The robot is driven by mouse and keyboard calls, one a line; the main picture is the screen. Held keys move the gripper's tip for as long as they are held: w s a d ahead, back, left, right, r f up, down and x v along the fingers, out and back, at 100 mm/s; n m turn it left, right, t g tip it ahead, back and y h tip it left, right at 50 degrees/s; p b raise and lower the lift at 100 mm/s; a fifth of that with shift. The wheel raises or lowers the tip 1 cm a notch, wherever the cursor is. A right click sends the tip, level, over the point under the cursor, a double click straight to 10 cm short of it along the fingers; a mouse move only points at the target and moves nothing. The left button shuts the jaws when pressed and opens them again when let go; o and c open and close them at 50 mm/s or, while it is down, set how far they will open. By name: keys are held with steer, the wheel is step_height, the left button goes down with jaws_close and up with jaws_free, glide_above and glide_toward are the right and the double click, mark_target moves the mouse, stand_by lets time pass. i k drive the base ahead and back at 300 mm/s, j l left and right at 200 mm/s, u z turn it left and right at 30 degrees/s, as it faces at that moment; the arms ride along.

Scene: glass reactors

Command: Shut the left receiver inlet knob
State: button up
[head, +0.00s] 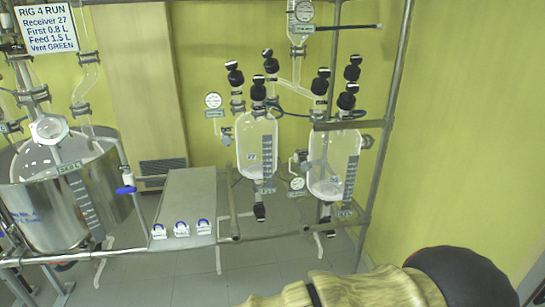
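The left receiver (250,150) is a clear glass vessel with a graduated scale and a small label, hung in the metal rig frame. Black knobs cluster above it: a left one (234,74), a middle one (258,88) and a back one (271,62). I cannot read which is the inlet knob, nor tell whether any is open or shut. A black drain knob (259,212) is below the vessel. My arm shows at the bottom right, well below and in front of the receivers. My gripper is out of view.
The right receiver (320,165) stands close by with its own black knobs (321,82). A steel vessel (40,210) is at the left. A rail (130,252) crosses in front. A sign (46,28) reads "Receiver 27". Floor in front is partly clear.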

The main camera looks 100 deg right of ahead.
mark_target(268, 53)
steer(key=k+z, duration=0.2)
steer(key=z, duration=0.2)
steer(key=k+z, duration=0.2)
steer(key=z, duration=0.2)
steer(key=k+l+z, duration=0.1)
steer(key=z, duration=0.25)
steer(key=k+z, duration=0.1)
steer(key=z, duration=1.75)
